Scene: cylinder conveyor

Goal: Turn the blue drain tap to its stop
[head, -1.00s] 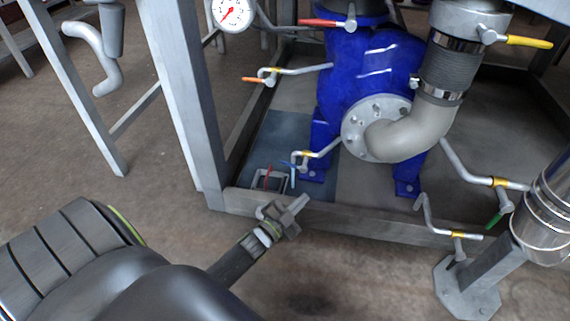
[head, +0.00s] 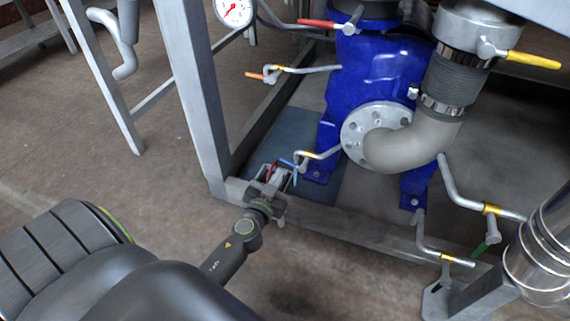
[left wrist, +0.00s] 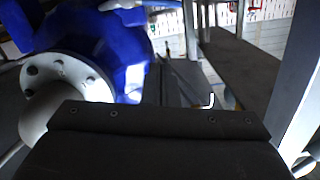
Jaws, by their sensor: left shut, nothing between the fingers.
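The blue drain tap (head: 288,163) is a small thin blue lever at the end of a bent grey pipe with a yellow band, low at the left foot of the blue pump (head: 375,75). My left gripper (head: 279,180) is shut with nothing held. It is just in front of and below the tap, above the frame's lower rail. I cannot tell whether it touches the lever. In the left wrist view the pump (left wrist: 125,60) and its flange show at the left; my gripper's dark housing fills the bottom and hides its fingertips. My right gripper is not in view.
A grey steel frame post (head: 195,95) stands left of the tap, and a lower rail (head: 345,224) runs in front. Other taps have orange (head: 254,75), red (head: 317,23), yellow (head: 532,60) and green (head: 479,250) handles.

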